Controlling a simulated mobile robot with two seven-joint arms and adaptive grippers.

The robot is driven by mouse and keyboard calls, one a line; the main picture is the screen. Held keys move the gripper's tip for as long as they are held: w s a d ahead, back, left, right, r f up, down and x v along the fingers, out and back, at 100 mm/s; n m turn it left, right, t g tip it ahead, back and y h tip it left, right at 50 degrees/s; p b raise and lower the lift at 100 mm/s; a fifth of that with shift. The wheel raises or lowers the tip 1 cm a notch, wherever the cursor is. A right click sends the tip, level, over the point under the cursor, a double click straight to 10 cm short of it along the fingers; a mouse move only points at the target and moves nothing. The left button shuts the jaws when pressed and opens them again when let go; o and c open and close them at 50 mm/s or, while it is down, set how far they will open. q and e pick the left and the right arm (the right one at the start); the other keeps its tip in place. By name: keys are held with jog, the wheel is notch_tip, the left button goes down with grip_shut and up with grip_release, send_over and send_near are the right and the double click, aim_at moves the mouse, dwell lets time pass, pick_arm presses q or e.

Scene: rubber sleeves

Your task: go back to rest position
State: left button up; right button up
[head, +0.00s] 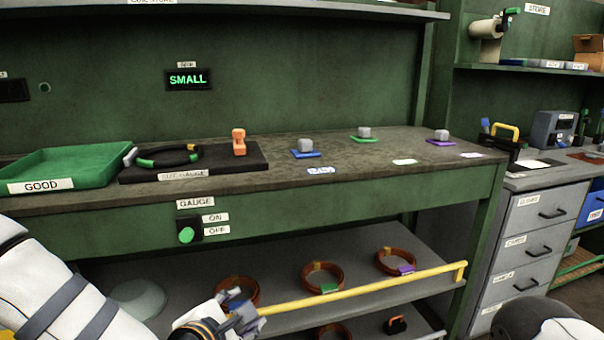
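My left arm comes in at the lower left. Its gripper (246,321) is low in front of the bench, by the left end of the yellow rail (365,288). Its grey fingers are small and overlap the shelf behind, so I cannot tell whether they are open or shut. I see nothing clearly held in them. Part of my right arm shows at the lower right edge; its gripper is out of view. The display (188,79) reads SMALL.
A green GOOD tray (40,185) stands left of the gauge. Grey blocks sit on blue (306,154), green (364,140) and purple (440,143) pads. Tagged brown rings (322,263) lie on the lower shelf behind the rail. A grey drawer cabinet (530,240) stands right.

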pick_arm(q)
jog(key=s+a+f+m+g+p, duration=0.1)
jog(key=s+f+m+g, duration=0.4)
jog(key=s+f, duration=0.4)
jog(key=s+a+f+m+g, duration=0.15)
jog(key=s+f+m, duration=0.45)
jog(key=s, duration=0.6)
jog(key=s+a+f+m+g+y, duration=0.1)
jog(key=s+a+m+g, duration=0.1)
jog(key=s, duration=0.6)
jog(key=s+a+f+m+g+y+p, duration=0.1)
jog(key=s+a+m+g, duration=0.2)
jog(key=s+m, duration=0.3)
jog(key=s+a+f+m+g, duration=0.1)
jog(key=s+a+m, duration=0.3)
jog(key=s, duration=0.6)
jog(key=shift+f+g+y, duration=0.2)
jog(key=shift+g+y, duration=0.2)
jog(key=shift+g, duration=0.45)
pick_arm(e)
jog(key=shift+t, duration=0.7)
jog(key=w+r, duration=0.2)
jog(key=r, duration=0.1)
jog(key=shift+w+r, duration=0.15)
jog(key=shift+w, duration=0.1)
